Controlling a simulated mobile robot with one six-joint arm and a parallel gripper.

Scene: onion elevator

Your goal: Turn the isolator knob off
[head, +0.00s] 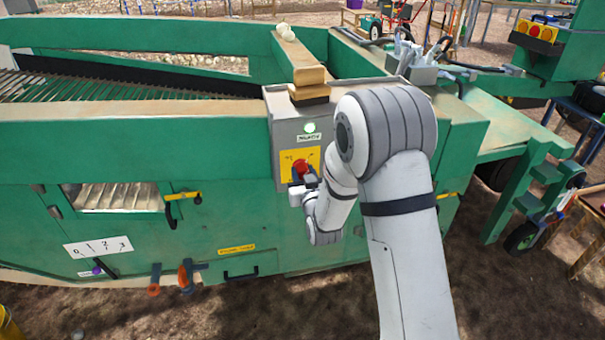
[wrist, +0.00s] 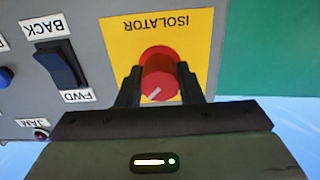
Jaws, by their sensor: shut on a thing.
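The red isolator knob (wrist: 158,76) sits on a yellow plate (wrist: 198,28) marked ISOLATOR, upside down in the wrist view. A pale pointer line on the knob slants toward its lower left in that view. My gripper (wrist: 160,84) has its two dark fingers on either side of the knob, shut on it. In the head view the knob (head: 300,167) shows on the yellow plate of the grey control box (head: 285,125), with my gripper (head: 303,178) at it. The fingers hide part of the plate's markings.
A black BACK/FWD rocker switch (wrist: 62,65), a blue button (wrist: 6,76) and a red JAM light (wrist: 40,135) are beside the plate. A lit pale green lamp (head: 309,128) is above it. The green machine (head: 140,150) surrounds the box. A wooden block (head: 309,76) stands on top.

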